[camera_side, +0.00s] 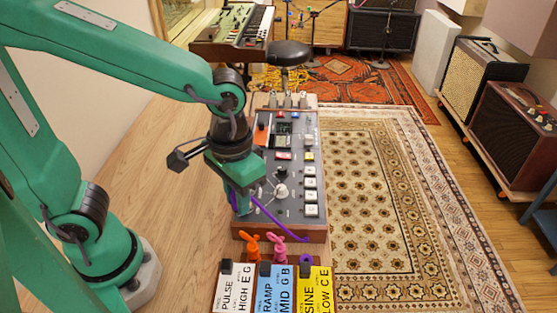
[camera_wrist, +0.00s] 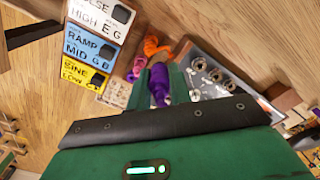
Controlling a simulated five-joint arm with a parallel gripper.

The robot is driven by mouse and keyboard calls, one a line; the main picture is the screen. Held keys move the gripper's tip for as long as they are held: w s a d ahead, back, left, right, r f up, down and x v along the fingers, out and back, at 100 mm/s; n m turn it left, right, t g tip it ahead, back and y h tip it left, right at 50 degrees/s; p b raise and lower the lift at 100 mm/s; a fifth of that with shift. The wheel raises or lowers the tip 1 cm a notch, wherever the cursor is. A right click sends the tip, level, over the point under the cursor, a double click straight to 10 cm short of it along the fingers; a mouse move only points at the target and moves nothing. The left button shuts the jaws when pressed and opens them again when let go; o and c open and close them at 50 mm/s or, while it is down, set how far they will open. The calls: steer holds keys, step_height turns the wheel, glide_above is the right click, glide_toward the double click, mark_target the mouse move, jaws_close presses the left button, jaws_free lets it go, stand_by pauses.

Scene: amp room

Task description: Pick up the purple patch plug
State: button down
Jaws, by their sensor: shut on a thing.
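The purple patch plug (camera_wrist: 159,86) is between the green jaws of my gripper (camera_wrist: 162,98) in the wrist view. My gripper is shut on it. In the side view my gripper (camera_side: 236,192) is at the left edge of the grey synth panel (camera_side: 292,180), and a purple cable (camera_side: 279,223) runs from it down to the right. The jaw tips are partly hidden in the side view. An orange plug (camera_side: 250,243) and a pink plug (camera_side: 277,245) stand in front of the panel. A purple ring (camera_side: 306,259) is to their right.
White PULSE (camera_side: 234,285), blue RAMP (camera_side: 276,286) and yellow SINE (camera_side: 315,287) label blocks sit at the front. The panel carries knobs, white buttons and several metal jacks (camera_wrist: 215,75). A black stool (camera_side: 288,54) and a keyboard (camera_side: 232,24) are behind it.

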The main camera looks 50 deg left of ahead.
steer(key=shift+s+d+r, duration=0.45)
steer(key=shift+d, duration=0.05)
steer(key=shift+w+d, duration=0.1)
stand_by(0.4)
steer(key=w+d+f, duration=0.7)
steer(key=w+d, duration=0.2)
steer(key=shift+f, duration=0.15)
steer(key=shift+f, duration=0.15)
stand_by(0.4)
steer(key=shift+f, duration=2)
steer(key=shift+f, duration=1.35)
stand_by(2.1)
